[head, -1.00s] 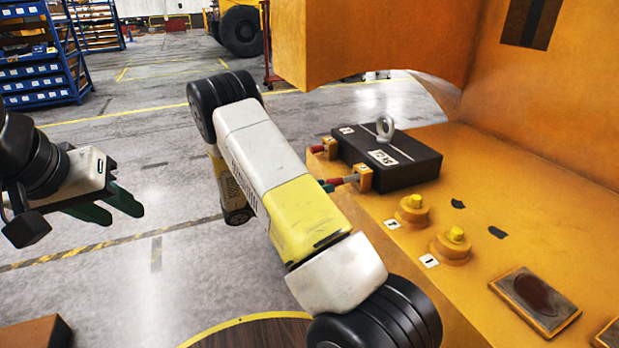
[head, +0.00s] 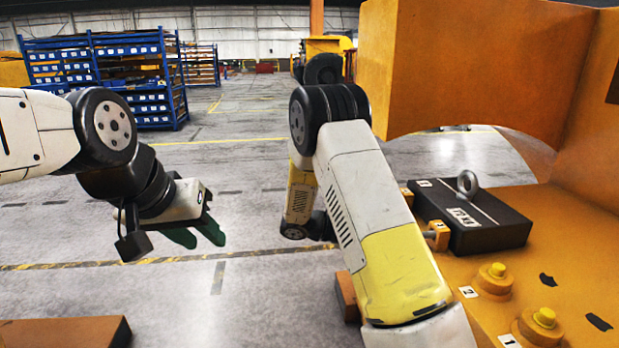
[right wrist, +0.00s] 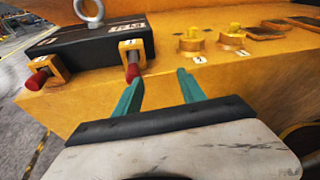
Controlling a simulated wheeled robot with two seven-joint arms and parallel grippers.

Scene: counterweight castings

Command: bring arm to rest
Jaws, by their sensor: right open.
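My right gripper (right wrist: 158,88) is open and empty in the right wrist view, its two green fingers spread. Its left fingertip shows close to a red-ended pin (right wrist: 132,72) in an orange bracket; I cannot tell if they touch. In the head view my right arm hides most of this gripper. My left gripper (head: 196,236) hangs at left in the head view, over the floor, its green fingers parted with nothing between them. A black block (head: 478,222) with a metal lifting eye (head: 467,184) sits on the orange casting (head: 480,285); the block also shows in the right wrist view (right wrist: 88,48).
Yellow-capped bosses (head: 493,281) stand on the casting in front of the block. A tall orange wall (head: 470,65) rises behind. A brown box (head: 65,332) lies low at left.

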